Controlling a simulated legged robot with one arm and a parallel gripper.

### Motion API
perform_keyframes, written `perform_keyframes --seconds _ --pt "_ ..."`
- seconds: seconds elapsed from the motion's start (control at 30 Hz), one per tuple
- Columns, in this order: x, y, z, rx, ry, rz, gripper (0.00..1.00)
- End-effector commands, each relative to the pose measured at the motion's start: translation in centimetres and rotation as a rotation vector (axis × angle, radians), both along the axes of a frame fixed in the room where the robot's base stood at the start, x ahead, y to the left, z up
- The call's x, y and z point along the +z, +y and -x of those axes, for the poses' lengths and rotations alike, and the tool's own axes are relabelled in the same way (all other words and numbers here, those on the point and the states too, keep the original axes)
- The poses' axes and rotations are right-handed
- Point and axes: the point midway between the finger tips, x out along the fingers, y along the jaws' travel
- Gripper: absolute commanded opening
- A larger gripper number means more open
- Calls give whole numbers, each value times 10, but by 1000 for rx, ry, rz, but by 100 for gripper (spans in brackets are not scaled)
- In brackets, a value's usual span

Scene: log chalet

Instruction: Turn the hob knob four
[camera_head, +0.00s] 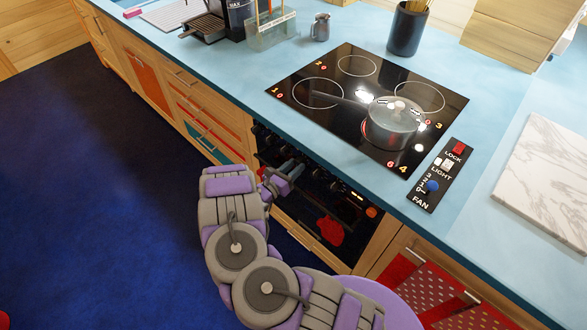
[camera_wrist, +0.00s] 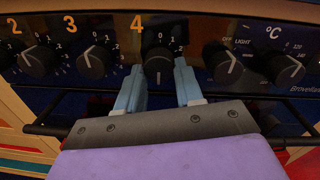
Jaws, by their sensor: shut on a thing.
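Hob knob four (camera_wrist: 158,66) is a black round knob with a white pointer line, below the orange number 4 on the oven's black panel in the wrist view. Its pointer line is at the lower part of the knob. My gripper (camera_wrist: 159,84) has one blue finger on each side of the knob and is shut on it. In the head view my gripper (camera_head: 282,180) is at the oven front under the counter, and knob four cannot be made out there. The black glass hob (camera_head: 330,118) is above, with a lidded pot (camera_head: 390,124) on the zone near number 4.
Hob knob three (camera_wrist: 97,62) is left of my gripper and the light knob (camera_wrist: 222,62) is close on its right. The oven handle bar (camera_wrist: 48,130) runs below. A fan and light switch panel (camera_head: 441,175) lies on the counter.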

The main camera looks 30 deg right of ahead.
Motion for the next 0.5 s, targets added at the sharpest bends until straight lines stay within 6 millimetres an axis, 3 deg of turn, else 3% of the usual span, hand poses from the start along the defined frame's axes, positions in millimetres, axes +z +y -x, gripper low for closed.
perform_keyframes --seconds 0.2,0.23,0.5 --pt "-1 2 -2 6 1 -3 6" --pt "-1 2 -2 6 0 -4 39" --pt "1 1 0 3 -1 -2 62"
